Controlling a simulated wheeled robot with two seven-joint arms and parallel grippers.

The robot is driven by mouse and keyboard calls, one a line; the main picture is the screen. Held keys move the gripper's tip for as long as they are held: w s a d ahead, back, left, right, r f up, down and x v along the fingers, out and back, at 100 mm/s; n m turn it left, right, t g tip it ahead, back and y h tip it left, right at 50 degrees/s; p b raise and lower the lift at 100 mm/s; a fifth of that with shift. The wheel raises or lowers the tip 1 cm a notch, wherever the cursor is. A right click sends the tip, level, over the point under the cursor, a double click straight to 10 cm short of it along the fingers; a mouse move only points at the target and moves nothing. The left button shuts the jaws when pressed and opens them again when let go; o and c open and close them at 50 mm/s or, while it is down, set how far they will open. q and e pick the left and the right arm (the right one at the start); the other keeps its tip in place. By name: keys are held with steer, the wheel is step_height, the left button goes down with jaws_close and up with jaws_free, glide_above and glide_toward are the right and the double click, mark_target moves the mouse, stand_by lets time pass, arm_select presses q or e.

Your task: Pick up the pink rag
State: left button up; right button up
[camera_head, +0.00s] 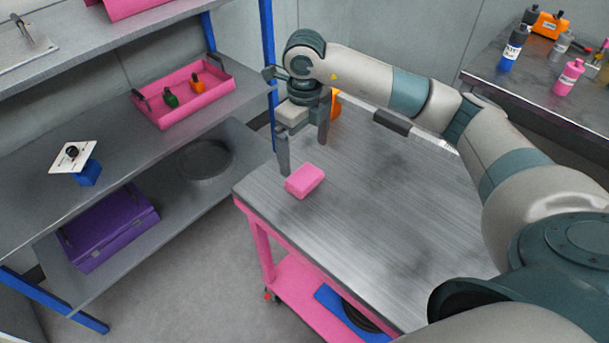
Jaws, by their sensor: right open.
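The pink rag (305,181) is a small block-like folded piece lying on the grey metal top of the pink cart (395,215), near its left corner. My right gripper (304,160) comes in from the right and points down just behind the rag. Its two fingers are spread apart with nothing between them. One fingertip is close to the rag's back left edge; whether it touches cannot be told. My left gripper is not in view.
A shelf unit with blue posts stands at left, holding a pink tray (184,93), a purple case (108,228) and a dark round pan (205,159). An orange object (336,104) stands behind my gripper. Bottles (568,77) stand on a bench at upper right. The cart top's middle is clear.

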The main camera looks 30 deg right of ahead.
mark_target(304, 176)
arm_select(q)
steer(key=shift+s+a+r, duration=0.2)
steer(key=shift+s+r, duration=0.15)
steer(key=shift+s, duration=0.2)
arm_select(e)
steer(key=shift+f, duration=1.35)
arm_select(q)
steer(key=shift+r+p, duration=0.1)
steer(key=shift+p, duration=0.3)
arm_select(e)
steer(key=shift+s+a+f+p, duration=0.15)
steer(key=shift+s+f+p, duration=0.1)
steer(key=shift+f+p, duration=0.3)
steer(key=f, duration=0.1)
steer(key=f+p, duration=0.1)
steer(key=f, duration=0.1)
steer(key=shift+s+a, duration=0.1)
steer(key=shift+s, duration=0.1)
steer(key=shift+f, duration=0.6)
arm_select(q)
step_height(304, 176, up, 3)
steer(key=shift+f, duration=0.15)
arm_select(e)
steer(key=c, duration=1.1)
